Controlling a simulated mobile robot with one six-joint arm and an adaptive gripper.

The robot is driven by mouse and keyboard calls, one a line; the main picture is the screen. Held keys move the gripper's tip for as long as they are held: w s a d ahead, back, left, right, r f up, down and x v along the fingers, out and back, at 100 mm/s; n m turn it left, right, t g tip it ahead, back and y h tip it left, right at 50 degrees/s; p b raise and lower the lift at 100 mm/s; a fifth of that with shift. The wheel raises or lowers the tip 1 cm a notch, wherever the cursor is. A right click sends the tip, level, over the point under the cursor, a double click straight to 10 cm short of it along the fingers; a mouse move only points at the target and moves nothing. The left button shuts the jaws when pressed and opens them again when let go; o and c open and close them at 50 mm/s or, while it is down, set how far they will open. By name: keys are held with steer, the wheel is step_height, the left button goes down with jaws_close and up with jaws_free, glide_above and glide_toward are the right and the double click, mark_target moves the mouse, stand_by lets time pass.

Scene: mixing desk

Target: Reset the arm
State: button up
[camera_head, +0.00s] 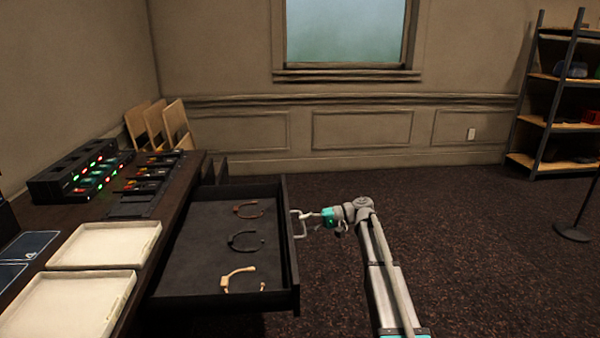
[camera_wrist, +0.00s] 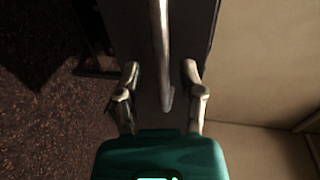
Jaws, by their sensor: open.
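My gripper (camera_head: 313,219) is open at the outer face of the pulled-out drawer (camera_head: 291,262), by its pale handle (camera_head: 299,226). In the wrist view, the two fingers of my gripper (camera_wrist: 160,80) are spread apart on either side of the metal handle bar (camera_wrist: 163,45), with gaps visible to it. Nothing is held. My arm reaches in from the lower right of the head view. Exact contact at the handle is too small to tell in the head view.
The drawer holds a brown band (camera_head: 249,210), a black band (camera_head: 245,243) and a cream band (camera_head: 237,278). The desk carries white trays (camera_head: 105,245) and a mixing unit (camera_head: 75,178). Shelves (camera_head: 545,125) and a stand (camera_head: 572,233) are at right.

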steer(key=s+d+f+h, duration=0.5)
steer(key=s, duration=0.5)
steer(key=s+d+f+m+t+h, duration=0.1)
steer(key=s+d+f+h, duration=0.4)
steer(key=s, duration=0.5)
steer(key=s+d+f+h, duration=0.5)
steer(key=s+d, duration=0.1)
steer(key=s, duration=0.4)
step_height(320, 180, up, 34)
steer(key=p, duration=3.3)
steer(key=shift+a+h, duration=0.25)
steer(key=shift+h, duration=0.05)
steer(key=shift+a, duration=0.2)
